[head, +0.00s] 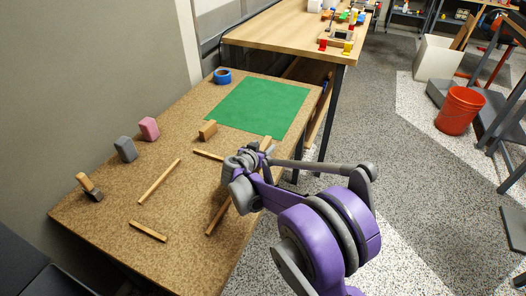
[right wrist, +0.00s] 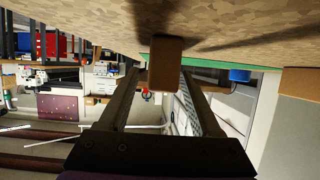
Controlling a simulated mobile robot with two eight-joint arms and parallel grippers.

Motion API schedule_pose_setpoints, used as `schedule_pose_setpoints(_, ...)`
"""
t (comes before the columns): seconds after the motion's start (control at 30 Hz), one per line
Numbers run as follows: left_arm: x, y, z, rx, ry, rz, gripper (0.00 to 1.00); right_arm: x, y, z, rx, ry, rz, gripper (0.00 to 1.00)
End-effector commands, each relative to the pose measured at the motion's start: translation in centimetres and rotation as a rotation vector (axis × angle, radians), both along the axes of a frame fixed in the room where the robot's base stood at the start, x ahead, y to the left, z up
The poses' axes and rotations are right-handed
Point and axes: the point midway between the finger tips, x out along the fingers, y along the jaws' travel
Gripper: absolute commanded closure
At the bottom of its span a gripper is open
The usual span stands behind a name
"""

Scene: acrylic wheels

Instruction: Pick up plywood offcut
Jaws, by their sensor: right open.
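In the right wrist view, where the table appears at the top, a brown wooden piece (right wrist: 165,64), seemingly the plywood offcut, shows end-on between the fingers of my right gripper (right wrist: 160,80). The gripper is open, with a finger on each side and gaps beside the piece. In the head view my right gripper (head: 250,160) is low over the table's right side. A tan wooden piece (head: 266,143) shows just beyond it, partly hidden by the gripper. I cannot tell whether it joins the long strip in front. My left gripper is not in view.
The brown table (head: 120,205) holds a green mat (head: 258,103), blue tape (head: 222,76), a wooden block (head: 207,129), pink block (head: 149,128), grey block (head: 125,149), a wood-topped tool (head: 88,186) and wooden strips (head: 159,181). A long strip (head: 217,217) lies near the right edge.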

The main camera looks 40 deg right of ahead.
Motion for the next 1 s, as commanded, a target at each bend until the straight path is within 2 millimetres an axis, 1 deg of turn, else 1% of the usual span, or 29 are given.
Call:
schedule_pose_setpoints(0.03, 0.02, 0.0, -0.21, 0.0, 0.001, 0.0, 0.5, 0.24, -0.51, -0.32, 0.0, 0.001, -0.002, 0.35)
schedule_pose_setpoints(0.1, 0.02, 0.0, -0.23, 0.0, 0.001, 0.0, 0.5, 0.41, -0.74, -0.39, 0.0, 0.0, -0.001, 0.35)
schedule_pose_setpoints(0.27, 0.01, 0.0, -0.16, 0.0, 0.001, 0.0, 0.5, 0.4, -0.7, -0.31, 0.0, 0.001, 0.0, 0.35)
schedule_pose_setpoints(0.3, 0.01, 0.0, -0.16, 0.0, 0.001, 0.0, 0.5, 0.4, -0.7, -0.31, 0.001, 0.0, 0.0, 0.39)
schedule_pose_setpoints(0.37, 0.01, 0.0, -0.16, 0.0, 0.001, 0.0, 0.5, 0.4, -0.7, -0.31, 0.001, 0.0, 0.0, 0.49)
schedule_pose_setpoints(0.4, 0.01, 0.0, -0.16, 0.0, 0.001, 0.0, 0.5, 0.4, -0.7, -0.31, 0.001, 0.0, 0.0, 0.57)
schedule_pose_setpoints(0.47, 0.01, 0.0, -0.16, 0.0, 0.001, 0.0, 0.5, 0.4, -0.69, -0.31, 0.001, 0.0, 0.0, 0.67)
schedule_pose_setpoints(0.5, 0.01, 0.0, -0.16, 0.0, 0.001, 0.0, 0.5, 0.4, -0.69, -0.31, 0.001, 0.0, 0.0, 0.75)
schedule_pose_setpoints(0.63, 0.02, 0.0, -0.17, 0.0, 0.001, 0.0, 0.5, 0.4, -0.69, -0.31, 0.001, 0.0, 0.0, 0.98)
schedule_pose_setpoints(0.67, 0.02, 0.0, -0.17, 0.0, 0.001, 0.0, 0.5, 0.4, -0.69, -0.31, 0.001, 0.0, 0.0, 1.0)
schedule_pose_setpoints(1.0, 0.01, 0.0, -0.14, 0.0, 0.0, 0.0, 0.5, 0.39, -0.68, -0.22, 0.0, 0.0, 0.0, 1.0)
